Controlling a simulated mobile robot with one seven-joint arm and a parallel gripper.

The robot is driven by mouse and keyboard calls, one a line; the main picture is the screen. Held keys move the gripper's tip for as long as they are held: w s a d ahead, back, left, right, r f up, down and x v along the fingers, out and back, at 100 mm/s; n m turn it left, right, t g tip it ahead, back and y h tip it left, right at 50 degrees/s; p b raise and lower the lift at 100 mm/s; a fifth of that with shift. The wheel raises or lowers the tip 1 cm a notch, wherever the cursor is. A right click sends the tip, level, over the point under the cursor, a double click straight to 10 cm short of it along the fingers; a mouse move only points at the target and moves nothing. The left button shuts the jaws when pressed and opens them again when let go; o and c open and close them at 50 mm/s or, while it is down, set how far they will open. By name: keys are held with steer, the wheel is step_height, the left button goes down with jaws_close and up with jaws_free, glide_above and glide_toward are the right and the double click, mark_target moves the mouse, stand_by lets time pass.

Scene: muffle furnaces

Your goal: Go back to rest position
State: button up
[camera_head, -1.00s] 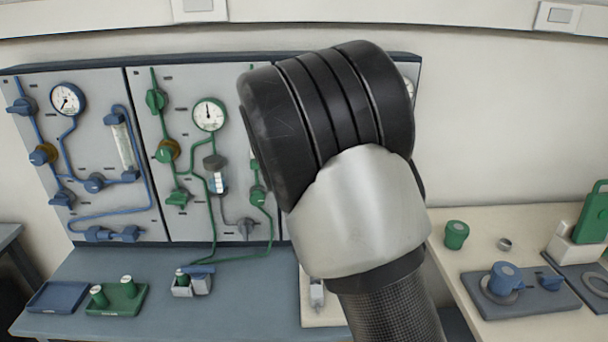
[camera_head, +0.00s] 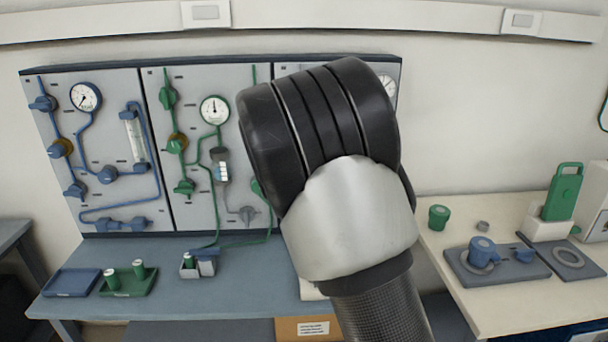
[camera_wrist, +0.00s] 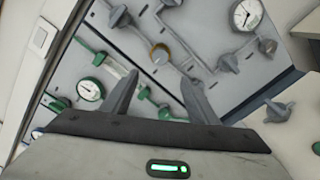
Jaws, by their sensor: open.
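My gripper (camera_wrist: 158,95) shows in the wrist view with its two dark fingers spread apart and nothing between them. Behind it, apart from the fingers, is the grey panel (camera_wrist: 215,30) with gauges, knobs and pipes. In the head view my arm stands up in the middle and hides part of the panels and table; the gripper itself cannot be seen there.
Wall panels (camera_head: 112,185) with blue and green lines stand behind a blue-grey table (camera_head: 225,290) holding a blue tray (camera_head: 72,283) and a green tray (camera_head: 140,289). On the right, a cream table (camera_head: 480,312) bears a grey plate (camera_head: 500,280) with blue parts. A cardboard box (camera_head: 290,329) sits low in front.

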steer(key=shift+s, duration=0.2)
steer(key=shift+d, duration=0.1)
steer(key=s+d+r+m+g+p, duration=0.3)
steer(key=s+r+m, duration=0.2)
steer(key=s+m, duration=0.2)
steer(key=s+d+r+m+g+p, duration=0.2)
steer(key=s+r+m+g+p, duration=0.15)
steer(key=s+m, duration=0.35)
steer(key=s+r+m+g+p, duration=0.1)
steer(key=s+m+g, duration=0.1)
steer(key=s, duration=0.6)
steer(key=s+d+r+m+g+p, duration=0.1)
steer(key=s+m+g, duration=0.1)
steer(key=s+m, duration=0.3)
steer(key=s+d+r+m+g+p, duration=0.1)
steer(key=s+r+m+g+p, duration=0.1)
steer(key=s, duration=1.1)
steer(key=shift+s+m, duration=0.25)
steer(key=shift+m, duration=0.65)
steer(key=shift+d, duration=0.1)
